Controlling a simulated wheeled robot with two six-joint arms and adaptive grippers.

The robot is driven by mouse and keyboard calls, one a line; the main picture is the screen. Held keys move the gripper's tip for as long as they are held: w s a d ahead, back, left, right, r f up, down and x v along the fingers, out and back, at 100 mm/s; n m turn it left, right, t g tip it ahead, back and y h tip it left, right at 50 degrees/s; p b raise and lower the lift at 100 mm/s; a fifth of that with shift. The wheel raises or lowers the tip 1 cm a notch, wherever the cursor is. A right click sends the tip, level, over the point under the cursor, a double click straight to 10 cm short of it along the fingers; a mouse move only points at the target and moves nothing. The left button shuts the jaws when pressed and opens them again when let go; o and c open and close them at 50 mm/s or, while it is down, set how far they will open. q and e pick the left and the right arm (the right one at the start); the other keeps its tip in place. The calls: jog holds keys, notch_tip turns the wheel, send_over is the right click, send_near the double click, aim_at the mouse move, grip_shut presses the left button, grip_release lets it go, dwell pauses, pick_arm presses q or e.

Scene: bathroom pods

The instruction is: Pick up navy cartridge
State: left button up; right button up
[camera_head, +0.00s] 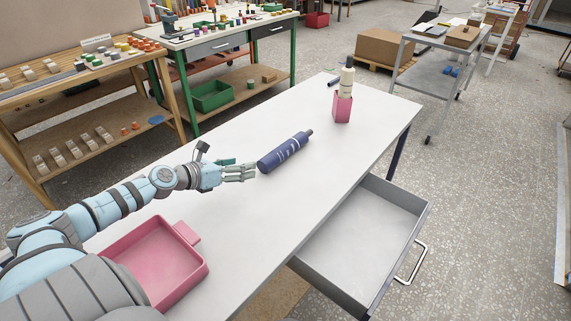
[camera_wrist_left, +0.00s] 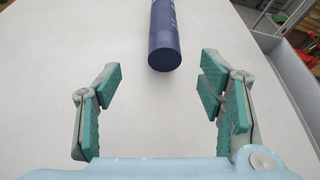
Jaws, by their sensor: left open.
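The navy cartridge (camera_head: 285,153) lies on its side on the white table (camera_head: 232,218) in the head view, with white markings and a narrower dark tip at its far end. My left gripper (camera_head: 250,172) is just short of its near end, apart from it. In the left wrist view the cartridge's round end (camera_wrist_left: 165,59) faces me, ahead of the open fingers of the left gripper (camera_wrist_left: 161,90) and roughly centred between them. Nothing is between the fingers. My right gripper is not in view.
A pink tray (camera_head: 200,266) sits at the near left of the table. A pink holder (camera_head: 343,108) with a cream bottle (camera_head: 347,80) stands at the far end, beside a small dark cylinder (camera_head: 334,81). An open grey drawer (camera_head: 375,222) sticks out on the right.

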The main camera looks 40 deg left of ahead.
aim_at(261, 164)
pick_arm(q)
jog(key=x, duration=0.5)
jog(key=shift+w+f, duration=0.1)
jog(key=shift+w, duration=0.15)
jog(key=b+x, duration=0.1)
jog(key=x, duration=0.1)
jog(key=d+b+x, duration=0.1)
jog(key=b+x, duration=0.1)
jog(key=shift+w+f, duration=0.1)
jog(key=shift+f, duration=0.25)
jog(key=shift+w, duration=0.2)
jog(key=shift+s+r, duration=0.15)
jog(key=c, duration=0.9)
grip_shut()
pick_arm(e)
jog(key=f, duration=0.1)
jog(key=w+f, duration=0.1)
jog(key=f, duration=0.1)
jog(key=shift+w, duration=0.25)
